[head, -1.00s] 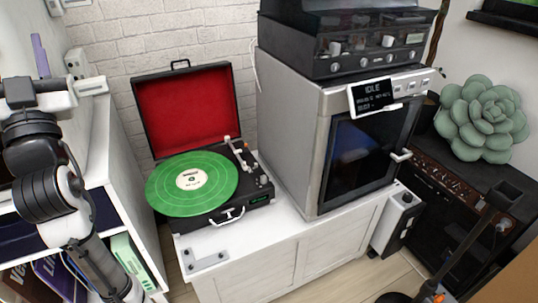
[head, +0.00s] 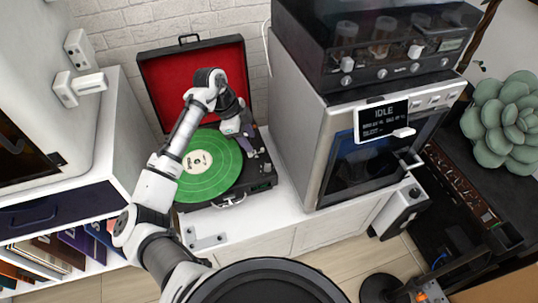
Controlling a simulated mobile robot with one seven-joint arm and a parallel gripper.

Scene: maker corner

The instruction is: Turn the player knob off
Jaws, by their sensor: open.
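The record player (head: 232,190) is an open black case with a red-lined lid (head: 163,95) and a green record (head: 205,172). It stands on the white cabinet in the head view. Small controls (head: 266,168) sit along the right side of its deck; which one is the knob, and its setting, I cannot tell. A small greenish display (head: 262,187) is on the front right. My gripper (head: 247,146) is open and points down over the deck's right part, left of those controls. My arm hides part of the record and lid. Contact with the player is not clear.
A large steel-sided machine (head: 300,125) with a display reading IDLE (head: 383,121) stands close to the player's right. A black unit (head: 385,55) rests on top of it. Bare cabinet top (head: 285,205) shows in front. Shelves with books (head: 60,250) are at the left.

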